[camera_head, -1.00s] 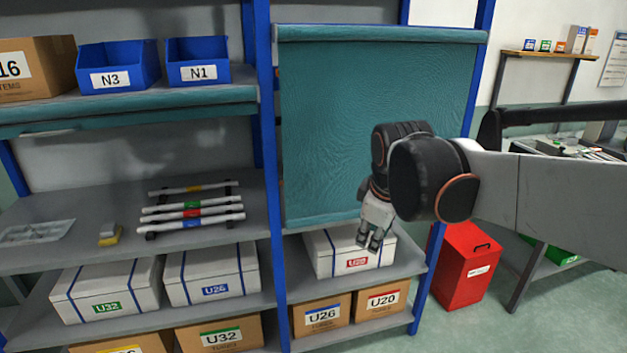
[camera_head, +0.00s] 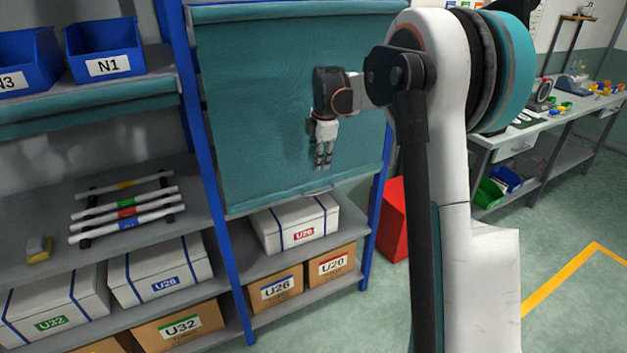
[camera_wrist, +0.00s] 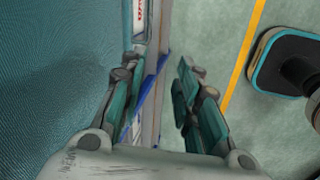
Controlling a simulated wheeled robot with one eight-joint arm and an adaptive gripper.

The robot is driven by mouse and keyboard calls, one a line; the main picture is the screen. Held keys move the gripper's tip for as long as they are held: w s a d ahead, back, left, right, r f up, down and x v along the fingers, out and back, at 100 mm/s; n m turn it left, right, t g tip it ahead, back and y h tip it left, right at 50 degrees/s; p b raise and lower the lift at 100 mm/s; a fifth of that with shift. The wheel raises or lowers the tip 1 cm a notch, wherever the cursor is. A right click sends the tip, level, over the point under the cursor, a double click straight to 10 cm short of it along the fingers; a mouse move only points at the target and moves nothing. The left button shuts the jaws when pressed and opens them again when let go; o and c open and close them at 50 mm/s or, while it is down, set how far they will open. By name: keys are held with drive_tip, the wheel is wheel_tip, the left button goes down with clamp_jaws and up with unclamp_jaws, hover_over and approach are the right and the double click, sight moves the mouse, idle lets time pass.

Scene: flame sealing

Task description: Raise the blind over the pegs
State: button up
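The teal blind (camera_head: 270,100) hangs lowered over the upper part of the right shelf bay, its bottom edge just above the white box. Any pegs behind it are hidden. My gripper (camera_head: 323,165) hangs fingers down in front of the blind's lower right part. In the wrist view my gripper (camera_wrist: 160,95) has its two fingers apart with nothing held between them. The blind (camera_wrist: 60,70) fills the left of that view, beside the left finger. I cannot tell whether the gripper touches it.
A white box U20 (camera_head: 297,222) stands below the blind, with cardboard boxes (camera_head: 275,290) under it. A blue post (camera_head: 205,170) borders the blind on the left. White rods (camera_head: 125,212) lie on the left shelf. A red bin (camera_head: 393,222) stands right of the rack.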

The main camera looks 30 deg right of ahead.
sight(320, 193)
drive_tip(key=shift+n, duration=0.9)
drive_tip(key=d+b+x, duration=0.1)
drive_tip(key=x, duration=0.5)
drive_tip(key=w+d+b+x, duration=0.1)
drive_tip(key=x, duration=0.5)
drive_tip(key=w+d+b+x, duration=0.1)
drive_tip(key=x, duration=0.5)
drive_tip(key=shift+w+d+r, duration=0.25)
drive_tip(key=shift+d+r, duration=0.05)
drive_tip(key=shift+r, duration=0.05)
clamp_jaws()
